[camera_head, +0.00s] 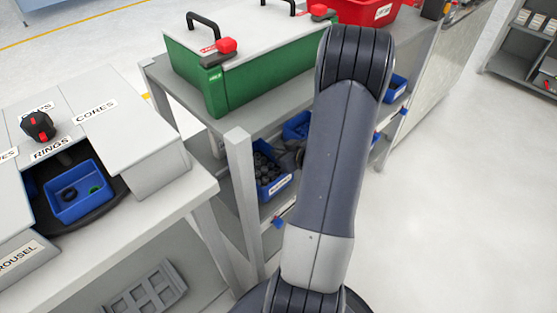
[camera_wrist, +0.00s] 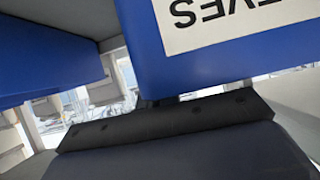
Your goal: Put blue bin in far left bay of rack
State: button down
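A blue bin (camera_head: 272,188) with dark parts and a white label stands on the lower level of the grey rack (camera_head: 240,160), at its near left end. A second blue bin (camera_head: 297,126) sits farther along, partly hidden by my arm. In the wrist view a blue bin (camera_wrist: 240,70) fills the upper right, its label upside down and ending in "EVES". My gripper (camera_wrist: 165,122) shows as a dark bar just below this bin's edge. Its fingers and any contact cannot be made out. In the head view my gripper is mostly hidden behind my arm.
Another blue bin (camera_head: 80,190) sits in the carousel bench opening at left. A green case (camera_head: 240,75) and a red bin (camera_head: 365,12) stand on the rack's top. More blue shows close at left in the wrist view (camera_wrist: 50,65). The floor at right is clear.

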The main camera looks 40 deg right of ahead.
jog(key=shift+f, duration=1.25)
jog(key=shift+f+b, duration=0.1)
jog(key=shift+b, duration=0.25)
jog(key=c, duration=1.6)
grip_release()
jog(key=shift+c, duration=0.2)
jog(key=shift+r, duration=0.2)
jog(key=p+v, duration=0.3)
jog(key=v, duration=0.8)
jog(key=shift+s, duration=0.45)
jog(key=shift+r, duration=0.1)
